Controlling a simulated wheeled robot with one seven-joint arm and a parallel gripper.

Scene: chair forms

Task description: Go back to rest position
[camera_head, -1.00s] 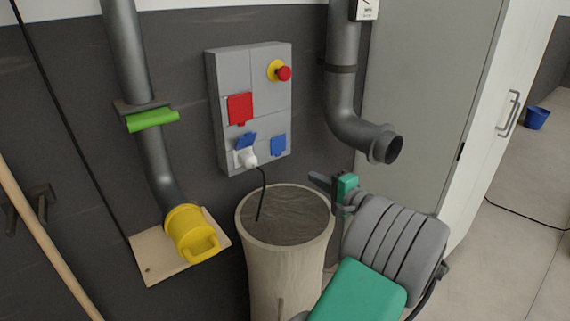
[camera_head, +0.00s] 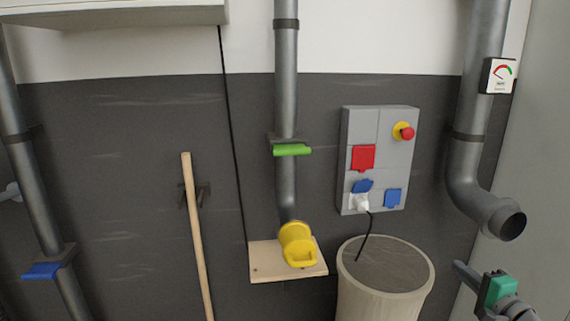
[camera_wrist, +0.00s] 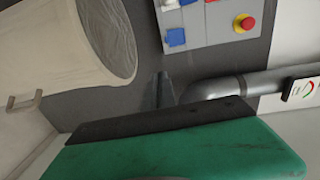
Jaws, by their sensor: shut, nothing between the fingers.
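My gripper (camera_head: 468,275) shows at the lower right of the head view, with grey fingers and a green body, beside the right rim of a bin. It is shut and holds nothing. In the wrist view, the dark finger tip (camera_wrist: 163,88) points up at the picture's middle, beyond the dark bar and green casing. Most of my arm is cut off below the head view's lower edge.
The lined bin (camera_head: 385,285) stands left of my gripper. A grey pipe elbow (camera_head: 490,212) hangs just above it. A socket box (camera_head: 380,160), a yellow pipe cap (camera_head: 297,245) and a wooden pole (camera_head: 196,240) are further left along the wall.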

